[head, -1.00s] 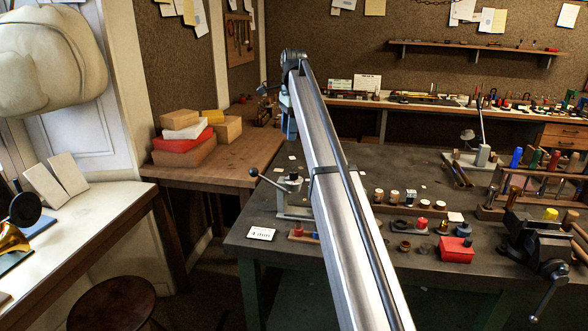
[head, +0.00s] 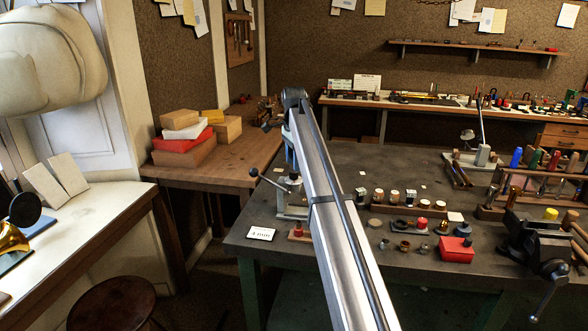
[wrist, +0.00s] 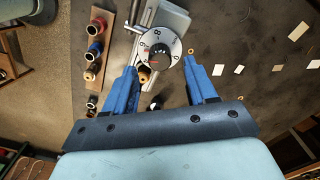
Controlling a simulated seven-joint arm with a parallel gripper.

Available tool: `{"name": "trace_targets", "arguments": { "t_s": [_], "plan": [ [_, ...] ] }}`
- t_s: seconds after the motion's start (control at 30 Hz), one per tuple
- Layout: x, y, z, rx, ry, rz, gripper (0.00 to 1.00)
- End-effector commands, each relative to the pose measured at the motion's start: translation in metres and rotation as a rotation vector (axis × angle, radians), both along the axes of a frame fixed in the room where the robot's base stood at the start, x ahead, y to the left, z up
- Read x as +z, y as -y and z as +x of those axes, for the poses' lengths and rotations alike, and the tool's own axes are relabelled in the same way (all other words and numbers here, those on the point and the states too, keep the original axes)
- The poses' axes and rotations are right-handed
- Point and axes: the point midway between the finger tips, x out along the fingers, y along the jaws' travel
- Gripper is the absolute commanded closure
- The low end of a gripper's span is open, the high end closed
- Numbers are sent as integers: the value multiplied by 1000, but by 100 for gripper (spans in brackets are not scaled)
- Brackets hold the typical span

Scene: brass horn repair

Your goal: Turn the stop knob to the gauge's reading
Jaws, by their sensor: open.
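The stop knob's round, pale dial (wrist: 155,47) lies near the top middle of the wrist view. It has black numerals around its face, a dark centre and a small red mark near its lower edge. My gripper (wrist: 160,66) is open, its two blue fingers apart and pointing toward the dial, one on either side below it; nothing is between them but a small brass-coloured part seen beyond. In the head view the fixture (head: 292,205) with its ball-ended lever stands at the bench's left end, partly hidden by my arm. A white card (head: 261,233) before it seems to read 4 mm.
A wooden strip with several spools (wrist: 95,50) lies left of the fixture in the wrist view. Pale cards (wrist: 299,31) lie to the right. In the head view a red box (head: 456,249) and a vise (head: 535,240) stand farther right.

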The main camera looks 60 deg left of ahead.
Motion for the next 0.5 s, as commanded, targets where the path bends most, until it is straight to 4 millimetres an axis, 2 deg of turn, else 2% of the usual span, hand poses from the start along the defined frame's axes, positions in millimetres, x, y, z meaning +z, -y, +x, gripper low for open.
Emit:
{"name": "trace_targets", "arguments": {
  "t_s": [0.2, 0.5],
  "plan": [
    [-24, 0, 0, 0, 0, 0, 44],
    [-32, 0, 0, 0, 0, 1, 44]
  ]
}}
